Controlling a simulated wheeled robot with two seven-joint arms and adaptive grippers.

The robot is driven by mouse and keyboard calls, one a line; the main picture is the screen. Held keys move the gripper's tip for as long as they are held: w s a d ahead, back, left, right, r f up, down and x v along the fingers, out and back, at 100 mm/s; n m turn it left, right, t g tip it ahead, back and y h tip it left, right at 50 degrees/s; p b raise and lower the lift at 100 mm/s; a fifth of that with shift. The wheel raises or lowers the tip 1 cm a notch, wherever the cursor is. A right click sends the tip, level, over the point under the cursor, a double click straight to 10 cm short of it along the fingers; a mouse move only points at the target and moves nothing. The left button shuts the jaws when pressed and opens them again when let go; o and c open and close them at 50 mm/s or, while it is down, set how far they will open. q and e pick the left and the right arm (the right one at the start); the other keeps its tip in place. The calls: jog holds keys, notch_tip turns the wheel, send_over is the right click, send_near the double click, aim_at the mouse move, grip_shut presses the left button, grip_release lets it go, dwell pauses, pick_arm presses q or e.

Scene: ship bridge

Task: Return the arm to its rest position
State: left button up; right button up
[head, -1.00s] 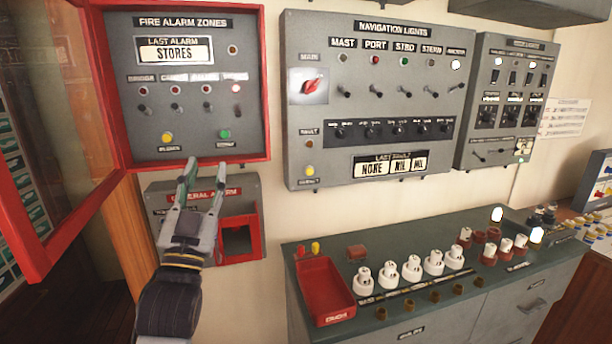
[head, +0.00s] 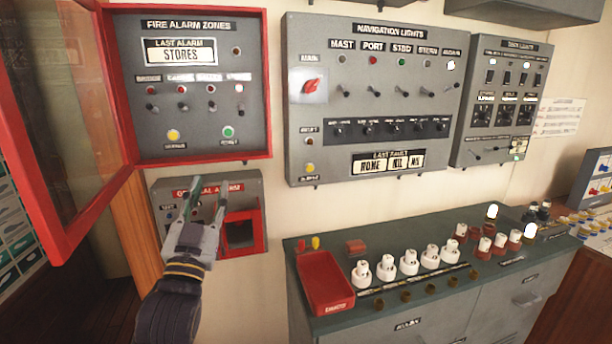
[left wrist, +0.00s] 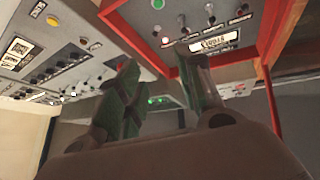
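My left gripper (head: 207,190) is in front of the general alarm box (head: 208,184), its two fingers spread apart with nothing between them. Its arm comes up from the bottom left of the head view. In the left wrist view the same gripper (left wrist: 160,85) shows two separated green-padded fingers, with panels behind them. It appears clear of the panel, though the exact gap is hard to tell. My right gripper is not in either view.
The fire alarm panel (head: 196,110) has its red-framed glass door (head: 62,120) swung open at the left. The navigation lights panel (head: 378,95) is on the wall. Below it a counter (head: 390,310) bears a red tray (head: 325,283) and several white lamp-like pieces.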

pick_arm(q)
notch_tip(320, 180, down, 28)
jog(key=s+a+n+g, duration=0.1)
jog(key=s+a+g, duration=0.15)
jog(key=g, duration=0.75)
jog(key=s+f+g, duration=1.1)
jog(key=s+f, duration=0.8)
jog(key=s, duration=0.1)
jog(key=s+a+f, duration=0.1)
jog(key=a+f, duration=0.1)
jog(key=f, duration=1.5)
jog(key=s+a+f, duration=0.1)
jog(key=f, duration=1.5)
jog(key=s+a+f+g, duration=0.1)
jog(key=s+a+f, duration=0.3)
jog(key=s+f, duration=0.5)
jog(key=s+a+f+y, duration=0.1)
jog(key=s+a+f, duration=0.2)
jog(key=s+f, duration=0.6)
jog(key=shift+s+a+f+g+p, duration=0.4)
jog(key=shift+s, duration=0.6)
